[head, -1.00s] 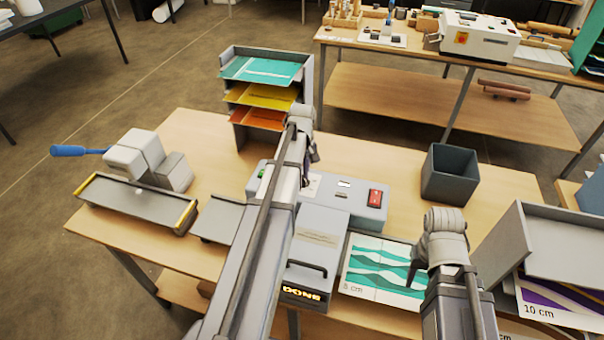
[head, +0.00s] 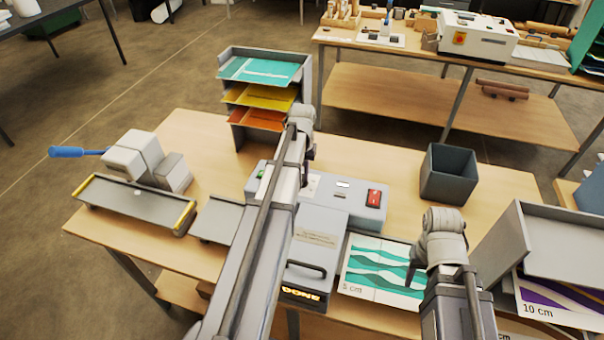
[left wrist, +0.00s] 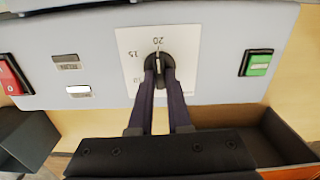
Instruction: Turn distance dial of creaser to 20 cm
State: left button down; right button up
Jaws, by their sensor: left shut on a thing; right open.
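The creaser (head: 372,201) is a grey machine on the wooden table, with a display reading "DONE" at its front. In the left wrist view its black distance dial (left wrist: 159,64) sits on a white plate (left wrist: 127,42) marked 20, 15 and a partly hidden 10. The dial's light pointer line stands upright, toward the 20 mark. My left gripper (left wrist: 159,75) is shut on the dial, one finger on each side. In the head view my left arm hides the dial. My right gripper (head: 412,272) is open and empty above the teal-patterned sheet.
The teal-patterned sheet (head: 378,262) lies right of the creaser, labelled "5 cm". A dark bin (head: 449,174) stands behind right. A paper rack (head: 265,95) is at the back, a grey tray (head: 135,203) at left. Green (left wrist: 258,64) and red (left wrist: 12,76) switches flank the dial.

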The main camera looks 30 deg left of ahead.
aim_at(302, 177)
pick_arm(q)
jog(key=shift+m, duration=0.3)
dwell(0.4)
jog(key=c, duration=0.9)
grip_release()
jog(key=shift+o, duration=0.2)
notch_tip(302, 177, up, 8)
jog(key=p, duration=0.8)
jog(key=shift+f, duration=0.1)
